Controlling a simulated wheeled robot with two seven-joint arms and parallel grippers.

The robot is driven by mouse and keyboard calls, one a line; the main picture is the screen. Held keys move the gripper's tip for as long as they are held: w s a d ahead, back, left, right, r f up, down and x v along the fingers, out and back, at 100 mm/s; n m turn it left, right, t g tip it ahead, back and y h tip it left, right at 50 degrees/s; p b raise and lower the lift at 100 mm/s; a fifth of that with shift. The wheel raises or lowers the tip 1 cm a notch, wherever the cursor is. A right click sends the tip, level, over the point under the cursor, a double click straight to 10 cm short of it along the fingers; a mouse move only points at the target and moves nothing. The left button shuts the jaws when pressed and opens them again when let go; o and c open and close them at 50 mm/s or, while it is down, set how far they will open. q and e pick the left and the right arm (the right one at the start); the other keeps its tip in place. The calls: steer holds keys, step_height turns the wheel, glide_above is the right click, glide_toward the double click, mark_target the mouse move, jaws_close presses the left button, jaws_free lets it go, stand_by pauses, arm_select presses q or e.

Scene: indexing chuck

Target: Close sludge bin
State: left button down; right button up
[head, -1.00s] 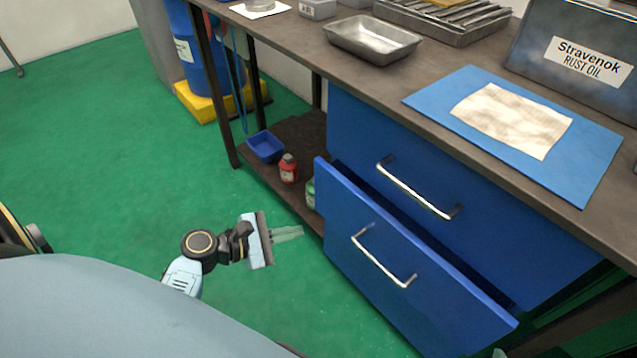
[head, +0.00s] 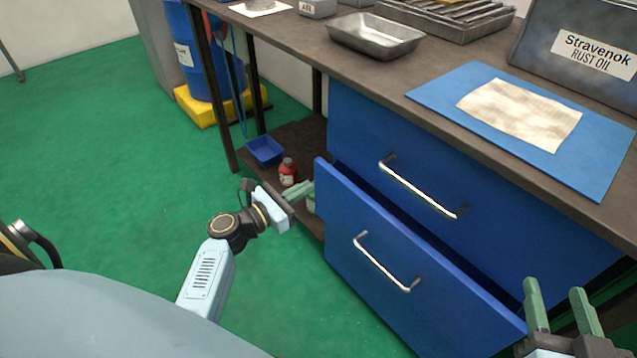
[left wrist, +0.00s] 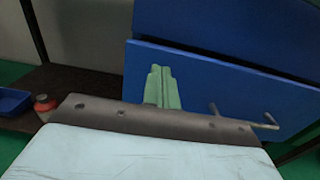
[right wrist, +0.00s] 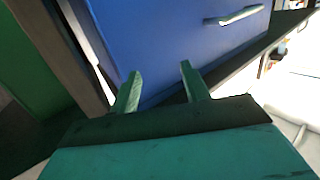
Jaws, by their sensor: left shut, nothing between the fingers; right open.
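The lower blue drawer (head: 400,265) is pulled part way out, with a dark gap behind its front panel and a chrome handle (head: 385,262) on it; no bin shows inside from here. The upper blue drawer (head: 480,205) is closed. My left gripper (head: 303,190) is shut and empty at the left edge of the lower drawer front. In the left wrist view its closed green fingers (left wrist: 161,88) point at the drawer front (left wrist: 205,85); I cannot tell if they touch. My right gripper (head: 560,305) is open and empty near the drawer's right end.
The workbench top (head: 350,65) overhangs the drawers, carrying a metal tray (head: 376,40) and a blue mat (head: 600,170). A blue bin (head: 264,150) and red bottle (head: 288,171) stand on the low shelf. Green floor is free at left.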

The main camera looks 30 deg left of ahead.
mark_target(328, 174)
arm_select(q)
steer(key=b+x, duration=0.1)
steer(key=x, duration=0.3)
steer(key=shift+w, duration=0.2)
steer(key=shift+w+d, duration=0.2)
steer(key=shift+w, duration=0.1)
arm_select(e)
step_height(328, 174, up, 7)
steer(key=a+t+y, duration=0.1)
steer(key=t, duration=0.3)
steer(key=shift+s+t+y, duration=0.3)
steer(key=shift+s+t, duration=0.1)
